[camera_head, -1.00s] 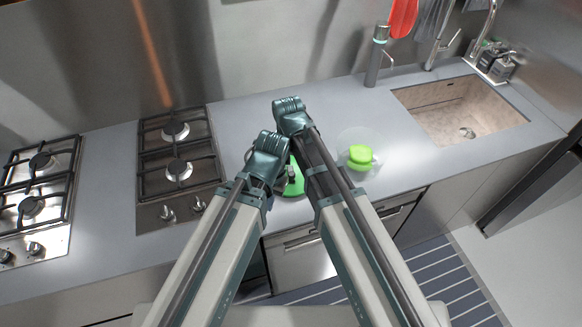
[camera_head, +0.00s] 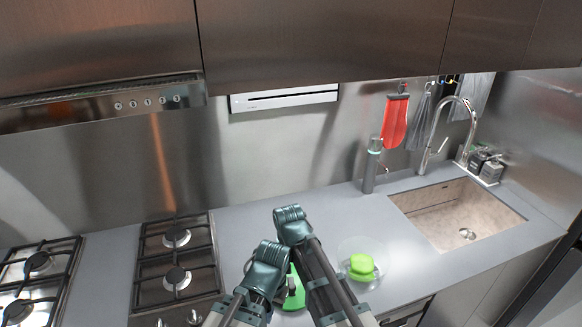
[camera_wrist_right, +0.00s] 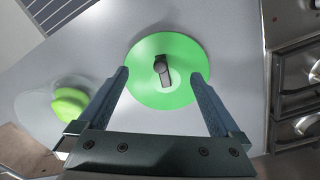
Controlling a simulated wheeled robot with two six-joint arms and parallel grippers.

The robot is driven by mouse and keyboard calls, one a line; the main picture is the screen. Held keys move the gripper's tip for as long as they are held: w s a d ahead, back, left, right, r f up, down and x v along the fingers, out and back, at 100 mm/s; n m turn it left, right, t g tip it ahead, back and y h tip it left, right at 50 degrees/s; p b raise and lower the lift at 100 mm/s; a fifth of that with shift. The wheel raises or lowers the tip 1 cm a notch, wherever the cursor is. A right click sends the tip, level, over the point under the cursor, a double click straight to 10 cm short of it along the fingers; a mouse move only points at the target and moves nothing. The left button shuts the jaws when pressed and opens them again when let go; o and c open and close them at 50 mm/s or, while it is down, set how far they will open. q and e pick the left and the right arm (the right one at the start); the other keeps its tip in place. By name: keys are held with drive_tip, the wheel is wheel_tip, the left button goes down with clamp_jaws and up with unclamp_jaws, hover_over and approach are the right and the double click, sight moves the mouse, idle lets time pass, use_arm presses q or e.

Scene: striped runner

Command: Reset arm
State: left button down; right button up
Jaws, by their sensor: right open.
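In the right wrist view, my right gripper (camera_wrist_right: 159,76) is open and empty. Its two fingers are apart over a green round disc (camera_wrist_right: 146,90) with a dark knob-like handle (camera_wrist_right: 162,70). In the head view, the green disc (camera_head: 296,298) is mostly hidden behind my arms on the counter. My left gripper (camera_head: 268,262) is at the end of the left arm, close beside the right arm. Its fingers are hidden, so I cannot tell whether it is open or shut.
A clear glass bowl (camera_head: 377,247) with a green item (camera_head: 361,267) stands right of my arms. Gas burners (camera_head: 176,265) are at left. The sink (camera_head: 455,213) and faucet (camera_head: 447,125) are at right. A grey bottle-like dispenser (camera_head: 373,166) stands near the wall. Counter behind my arms is clear.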

drive_tip(key=s+d+n, duration=0.1)
drive_tip(key=s+d, duration=0.2)
drive_tip(key=d, duration=0.5)
drive_tip(key=s+d+n, duration=0.1)
drive_tip(key=s+d, duration=0.2)
drive_tip(key=d, duration=0.5)
drive_tip(key=s+a+f+n+b, duration=0.3)
drive_tip(key=s+a, duration=0.3)
drive_tip(key=a, duration=0.4)
drive_tip(key=shift+f+n+h+b, duration=0.35)
drive_tip(key=shift+n+h+b, duration=0.05)
drive_tip(key=shift+n, duration=0.2)
drive_tip(key=shift+a, duration=0.1)
